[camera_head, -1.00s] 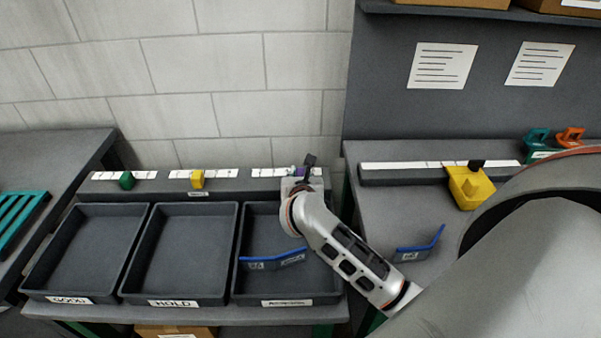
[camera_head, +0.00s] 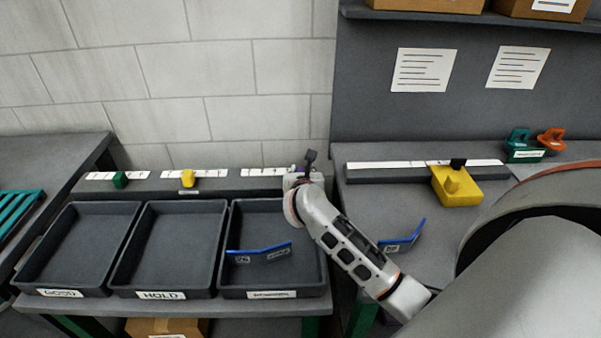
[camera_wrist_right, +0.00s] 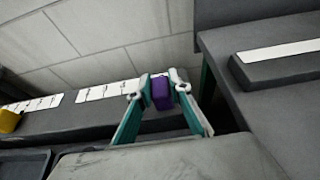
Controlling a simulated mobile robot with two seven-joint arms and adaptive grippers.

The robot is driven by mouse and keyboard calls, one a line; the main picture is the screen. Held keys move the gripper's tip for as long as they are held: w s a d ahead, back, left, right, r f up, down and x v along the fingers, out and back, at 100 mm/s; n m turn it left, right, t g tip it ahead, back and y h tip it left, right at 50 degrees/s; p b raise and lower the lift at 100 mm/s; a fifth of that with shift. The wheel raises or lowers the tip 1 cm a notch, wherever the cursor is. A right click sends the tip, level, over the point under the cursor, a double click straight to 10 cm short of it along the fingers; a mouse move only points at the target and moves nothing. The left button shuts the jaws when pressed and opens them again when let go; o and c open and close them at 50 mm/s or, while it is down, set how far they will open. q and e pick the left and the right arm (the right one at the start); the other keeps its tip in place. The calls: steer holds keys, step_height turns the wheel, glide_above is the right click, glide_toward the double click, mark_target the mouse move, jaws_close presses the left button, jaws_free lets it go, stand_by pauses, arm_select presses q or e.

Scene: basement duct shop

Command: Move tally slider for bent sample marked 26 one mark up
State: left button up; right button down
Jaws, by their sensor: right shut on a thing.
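The purple tally slider (camera_wrist_right: 161,93) sits at the right part of a white marked strip (camera_wrist_right: 108,90) on the rail. My right gripper (camera_wrist_right: 160,88) is shut on it, with a teal finger on each side. In the head view my right gripper (camera_head: 303,175) hides most of the slider and the strip's right end. A blue bent sample (camera_head: 258,253) lies in the third tray (camera_head: 272,294); its small tag looks like 26. My left gripper is not in view.
Green (camera_head: 120,180) and yellow (camera_head: 188,178) sliders sit on strips to the left, behind the GOOD (camera_head: 62,294) and HOLD (camera_head: 160,295) trays. Another blue bent piece (camera_head: 402,243) and a yellow block (camera_head: 457,188) are on the right bench.

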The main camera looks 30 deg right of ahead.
steer(key=c, duration=1.8)
jaws_free()
steer(key=shift+s+d+f, duration=0.1)
steer(key=shift+s+d, duration=0.1)
steer(key=shift+d, duration=0.1)
steer(key=shift+c, duration=0.2)
steer(key=shift+a, duration=0.2)
steer(key=v, duration=1.2)
